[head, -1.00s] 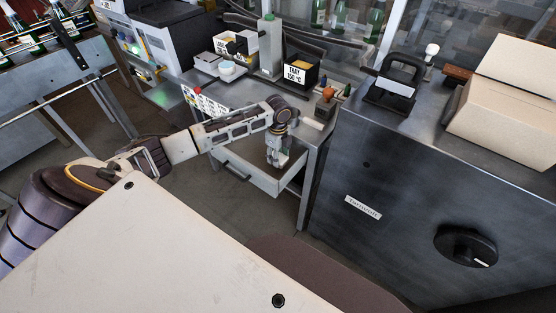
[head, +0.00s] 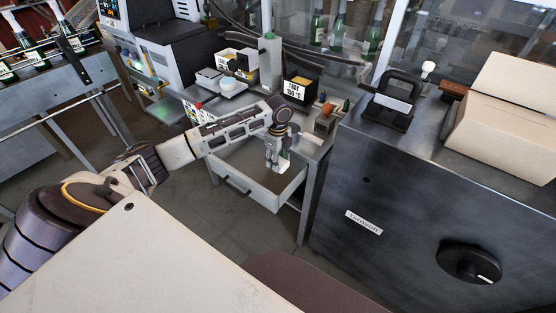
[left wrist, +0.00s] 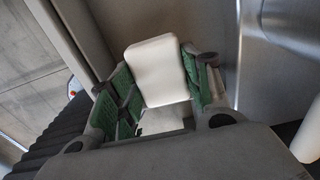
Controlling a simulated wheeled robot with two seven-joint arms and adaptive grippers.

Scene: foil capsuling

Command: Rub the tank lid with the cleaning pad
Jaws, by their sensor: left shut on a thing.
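My left gripper (head: 278,160) hangs downward over an open metal drawer (head: 250,190). It is shut on a white, round-cornered block, which I take to be the cleaning pad (left wrist: 157,70). In the left wrist view the pad sits between the green finger pads of the left gripper (left wrist: 160,92). In the head view only a small white part of the pad (head: 284,166) shows at the fingertips, and I cannot tell whether it touches the drawer. I cannot tell which surface is the tank lid. My right gripper is not in view.
A bench above the drawer holds a black tray box (head: 300,88) and a small white dish (head: 229,83). A large dark metal cabinet (head: 400,190) stands to the right, with a black-handled device (head: 397,98) and a cream box (head: 512,105) on top. Open floor lies in front.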

